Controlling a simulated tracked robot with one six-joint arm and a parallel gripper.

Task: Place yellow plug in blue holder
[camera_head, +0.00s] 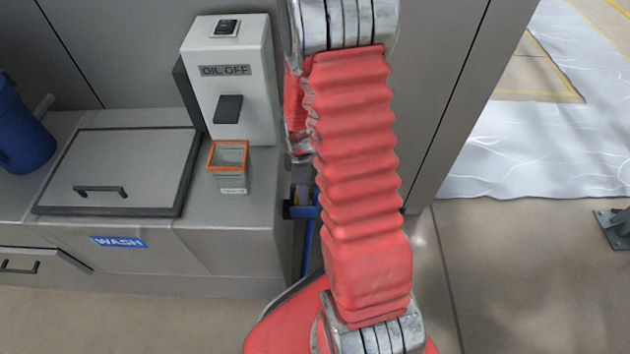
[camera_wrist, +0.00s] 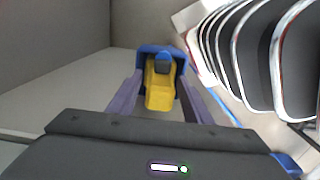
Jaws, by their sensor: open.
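The yellow plug (camera_wrist: 160,95) is in the wrist view, just above the middle, with a blue knob-like part at its far end. The blue holder (camera_wrist: 147,48) shows around the plug's far end, and the plug appears to sit in it. My gripper (camera_wrist: 159,82) is open, with one purple finger on each side of the plug. I cannot tell whether the fingers touch it. In the head view the blue holder (camera_head: 299,212) is partly hidden behind my red arm. The plug is hardly visible there.
A grey wash bench (camera_head: 240,225) with a lidded basin (camera_head: 120,165) stands at the left. On it are an "OIL OFF" switch box (camera_head: 232,85), an orange-rimmed container (camera_head: 230,170) and a blue bin (camera_head: 20,125). A grey wall (camera_head: 440,70) stands behind my arm.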

